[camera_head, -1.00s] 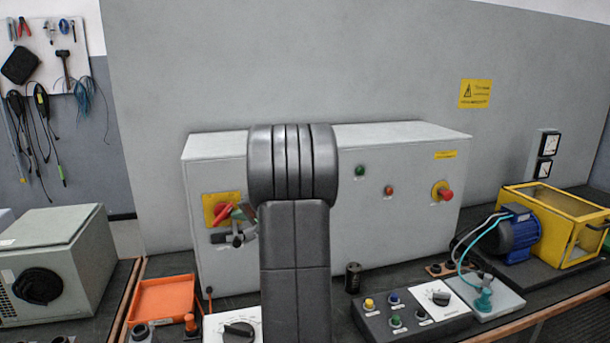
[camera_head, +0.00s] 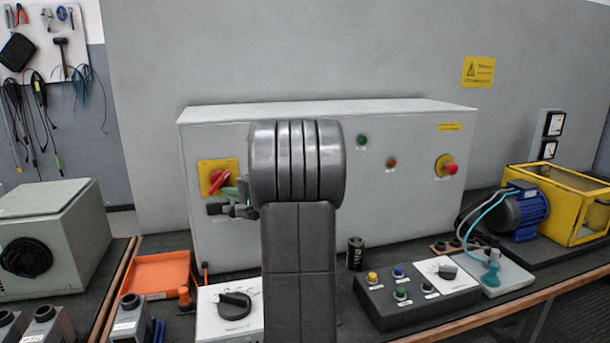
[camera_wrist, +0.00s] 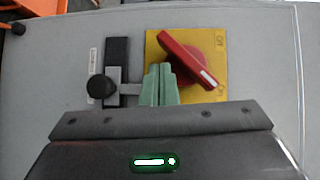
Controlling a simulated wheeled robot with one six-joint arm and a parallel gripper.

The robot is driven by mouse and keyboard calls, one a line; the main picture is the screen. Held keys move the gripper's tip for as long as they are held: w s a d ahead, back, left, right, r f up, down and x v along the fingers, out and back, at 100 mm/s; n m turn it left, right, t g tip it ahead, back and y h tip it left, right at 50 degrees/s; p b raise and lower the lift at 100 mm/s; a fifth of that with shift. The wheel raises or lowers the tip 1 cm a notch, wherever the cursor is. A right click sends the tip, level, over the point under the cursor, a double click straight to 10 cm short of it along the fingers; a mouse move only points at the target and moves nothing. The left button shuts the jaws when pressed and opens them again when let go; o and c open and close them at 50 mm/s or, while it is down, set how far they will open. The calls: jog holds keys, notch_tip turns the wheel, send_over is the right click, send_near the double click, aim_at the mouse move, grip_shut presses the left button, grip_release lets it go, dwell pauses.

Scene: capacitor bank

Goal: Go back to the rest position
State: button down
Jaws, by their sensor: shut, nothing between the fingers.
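My gripper (camera_wrist: 159,84) shows green fingertips close together and empty in the wrist view. They are in front of the grey cabinet (camera_wrist: 50,65), beside the red rotary handle (camera_wrist: 188,60) on its yellow plate (camera_wrist: 218,42). The handle sits at a slant. A black knob (camera_wrist: 101,87) on a latch is on the other side of the fingers. In the head view the red handle (camera_head: 219,182) is left of my arm, and the gripper (camera_head: 233,195) shows partly just below it. Whether the fingers touch anything is unclear. My arm hides the middle of the cabinet (camera_head: 400,215).
On the bench stand an orange tray (camera_head: 155,275), a white dial box (camera_head: 230,312), a black button box (camera_head: 420,300) and a blue motor (camera_head: 522,212) by a yellow frame (camera_head: 560,205). A grey unit (camera_head: 50,230) is at left. The space above the cabinet is clear.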

jog(key=s+d+f+m+t+y+b, duration=0.3)
jog(key=s+f+m+y+b, duration=0.1)
jog(key=b, duration=1.2)
jog(key=shift+d+f+m+y, duration=0.3)
jog(key=shift+d+m, duration=0.1)
jog(key=shift+m, duration=0.2)
jog(key=shift+s, duration=0.1)
